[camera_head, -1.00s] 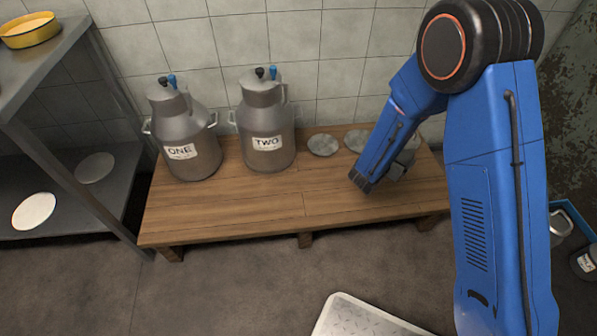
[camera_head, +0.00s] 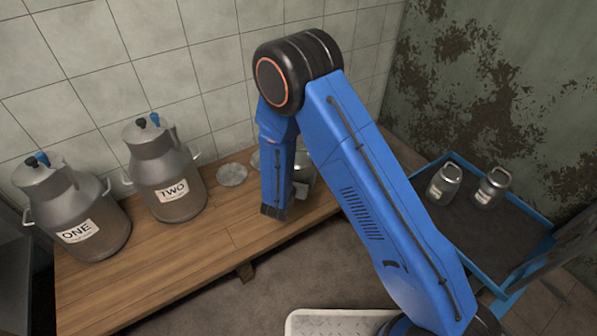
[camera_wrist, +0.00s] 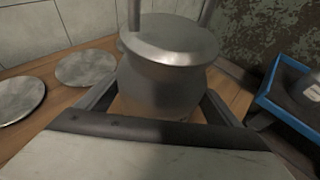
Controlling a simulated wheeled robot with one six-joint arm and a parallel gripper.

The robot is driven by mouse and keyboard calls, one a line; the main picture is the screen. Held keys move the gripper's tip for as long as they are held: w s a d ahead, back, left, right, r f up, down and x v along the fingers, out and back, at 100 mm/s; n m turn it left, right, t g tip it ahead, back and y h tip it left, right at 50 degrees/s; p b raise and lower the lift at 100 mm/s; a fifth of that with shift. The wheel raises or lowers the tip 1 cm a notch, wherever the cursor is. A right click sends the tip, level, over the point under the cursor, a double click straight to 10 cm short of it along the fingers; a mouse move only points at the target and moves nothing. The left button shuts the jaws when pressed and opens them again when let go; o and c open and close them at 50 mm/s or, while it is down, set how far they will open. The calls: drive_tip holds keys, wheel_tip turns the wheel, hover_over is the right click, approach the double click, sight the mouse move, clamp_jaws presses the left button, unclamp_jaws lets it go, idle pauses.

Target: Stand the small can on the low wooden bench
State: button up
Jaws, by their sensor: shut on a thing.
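The small can (camera_wrist: 165,75) is a grey metal can with a round lid and handle; it stands upright between my gripper's (camera_wrist: 160,103) fingers in the wrist view. My gripper is shut on it. In the head view the can (camera_head: 304,168) is mostly hidden behind my blue arm, with my gripper (camera_head: 299,190) partly showing beside it. Both are over the right end of the low wooden bench (camera_head: 130,262). I cannot tell whether the can's base touches the bench. The bench also shows in the wrist view (camera_wrist: 52,100).
Large cans labelled ONE (camera_head: 78,215) and TWO (camera_head: 165,180) stand on the bench at left. A flat grey disc (camera_head: 232,174) lies right of TWO. A blue-edged crate (camera_head: 520,262) at right holds two small cans (camera_head: 445,184). A tiled wall is behind.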

drive_tip(key=shift+f, duration=2)
drive_tip(key=o, duration=1.9)
drive_tip(key=shift+f, duration=0.15)
drive_tip(key=shift+o, duration=0.2)
drive_tip(key=v, duration=1.2)
drive_tip(key=shift+a, duration=0.1)
